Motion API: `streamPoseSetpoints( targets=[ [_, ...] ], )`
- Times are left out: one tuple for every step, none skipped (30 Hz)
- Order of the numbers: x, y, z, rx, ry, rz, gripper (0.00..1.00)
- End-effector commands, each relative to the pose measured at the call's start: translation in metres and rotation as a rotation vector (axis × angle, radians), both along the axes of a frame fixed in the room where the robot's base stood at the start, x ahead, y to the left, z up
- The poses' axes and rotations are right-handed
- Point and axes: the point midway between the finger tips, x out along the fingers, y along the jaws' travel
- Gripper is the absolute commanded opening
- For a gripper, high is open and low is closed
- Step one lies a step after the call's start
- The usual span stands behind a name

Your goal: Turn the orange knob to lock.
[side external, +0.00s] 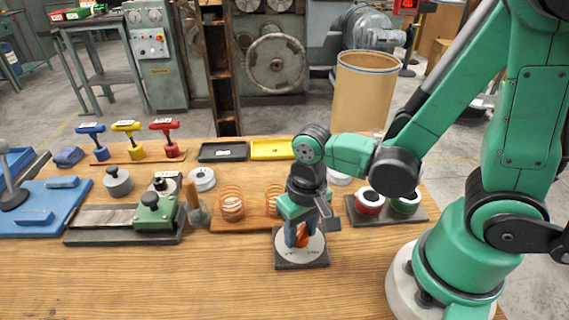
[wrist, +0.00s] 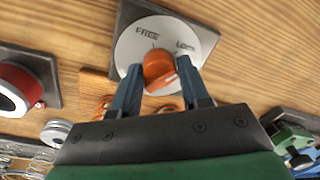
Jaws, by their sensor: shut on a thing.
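The orange knob (side external: 303,240) stands on a round pale dial (side external: 290,256) set on a dark square base at the front middle of the bench. In the wrist view the knob (wrist: 158,68) sits at the middle of the dial (wrist: 130,48), which reads FREE at upper middle and LOCK towards the right. My gripper (side external: 301,234) points down over the dial, shut on the knob with one blue finger on each side. In the wrist view the fingers of my gripper (wrist: 160,66) flank the knob. I cannot tell for sure which label the knob points to.
A wooden tray with copper springs (side external: 232,207) is just behind and left. A dark tray holding a red ring (side external: 369,201) and a green ring stands behind right. A green-topped fixture (side external: 153,212) stands left. The front bench is clear.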

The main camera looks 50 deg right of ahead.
Motion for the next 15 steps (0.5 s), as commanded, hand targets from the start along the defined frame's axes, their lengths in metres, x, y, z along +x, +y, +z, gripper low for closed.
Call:
streamPoseSetpoints(
  targets=[
    [0.0001,-0.0021,-0.0001,-0.008,-0.001,-0.004,0.0],
    [0.0,-0.0022,-0.0001,-0.008,-0.001,-0.004,0.0],
    [0.0,-0.0022,-0.0001,-0.008,0.0,-0.004,0.0],
    [0.0,-0.0022,-0.0001,-0.008,0.0,-0.004,0.49],
    [0.0,-0.0022,-0.0001,-0.008,0.0,-0.003,0.57],
    [-0.0001,-0.0019,-0.0001,-0.008,0.0,-0.003,0.69],
    [-0.0001,-0.0018,-0.0001,-0.007,0.0,-0.003,0.7],
    [-0.0001,-0.0016,-0.0001,-0.007,0.001,-0.002,0.7],
    [-0.0002,-0.0015,-0.0001,-0.006,0.001,-0.002,0.7],
    [-0.0002,-0.0014,-0.0001,-0.006,0.001,-0.002,0.7],
    [-0.0001,-0.0013,-0.0001,-0.005,0.0,-0.001,0.7],
    [-0.0002,-0.0012,-0.0001,-0.005,0.0,-0.001,0.7],
    [-0.0002,-0.0011,-0.0001,-0.005,0.001,-0.001,0.7],
    [-0.0002,-0.0011,-0.0001,-0.005,0.001,-0.001,0.7],
    [-0.0002,-0.001,0.0001,-0.004,0.001,0.0,0.7]
  ],
)
